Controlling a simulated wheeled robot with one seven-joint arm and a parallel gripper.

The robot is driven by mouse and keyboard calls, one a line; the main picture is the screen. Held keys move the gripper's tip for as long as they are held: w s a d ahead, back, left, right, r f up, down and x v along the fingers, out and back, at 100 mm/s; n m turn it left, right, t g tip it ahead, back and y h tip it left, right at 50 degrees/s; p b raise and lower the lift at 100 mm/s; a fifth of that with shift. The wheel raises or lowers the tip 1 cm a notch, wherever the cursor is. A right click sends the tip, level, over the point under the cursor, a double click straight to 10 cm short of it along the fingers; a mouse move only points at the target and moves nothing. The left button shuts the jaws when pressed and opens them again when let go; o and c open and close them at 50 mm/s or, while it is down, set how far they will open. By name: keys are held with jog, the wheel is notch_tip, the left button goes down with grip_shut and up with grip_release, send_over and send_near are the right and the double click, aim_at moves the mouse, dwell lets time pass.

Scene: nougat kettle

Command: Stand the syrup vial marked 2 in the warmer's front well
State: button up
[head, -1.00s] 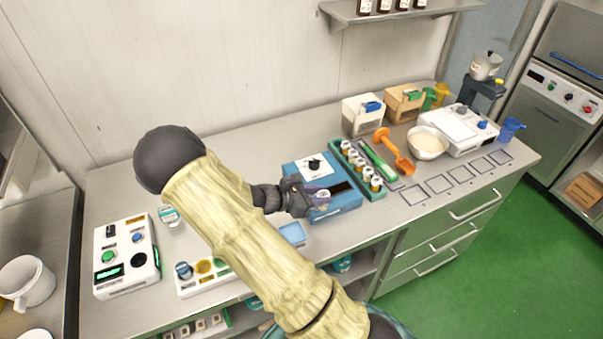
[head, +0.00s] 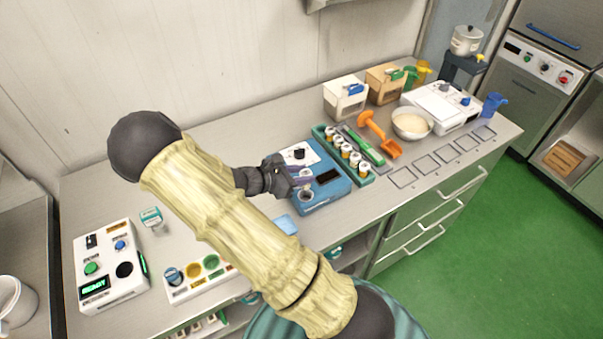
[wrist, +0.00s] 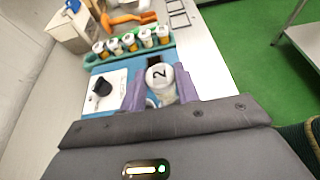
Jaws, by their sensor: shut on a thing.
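My gripper (head: 297,177) is shut on the vial marked 2 (wrist: 159,76), whose white cap with a black 2 faces the wrist camera between the two purple fingers. In the head view the vial is small and partly hidden by the fingers. The blue warmer (head: 330,190) lies under and beside the gripper, with a white panel, a black knob and a dark window. A round well (head: 307,196) shows at its front edge, just in front of the fingers. The vial appears above the warmer and behind that well; its exact height I cannot tell.
A green rack (head: 366,180) with several capped vials stands right of the warmer, beside a green tool and an orange scoop (head: 372,127). A bowl (head: 412,122) and a white scale stand further right. A light-blue pad (head: 285,224) and button boxes lie to the left.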

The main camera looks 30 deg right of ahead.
aim_at(302, 188)
notch_tip(302, 188, down, 2)
jog(key=shift+w+f+b, duration=0.1)
jog(key=shift+w+b, duration=0.05)
jog(key=shift+b, duration=0.7)
jog(key=shift+s+a+f+b, duration=0.1)
jog(key=shift+s+f+b, duration=0.1)
jog(key=shift+f+b, duration=0.5)
notch_tip(302, 188, down, 2)
jog(key=shift+w+b, duration=0.1)
jog(key=shift+b, duration=0.6)
jog(key=shift+f, duration=0.6)
jog(key=o, duration=0.7)
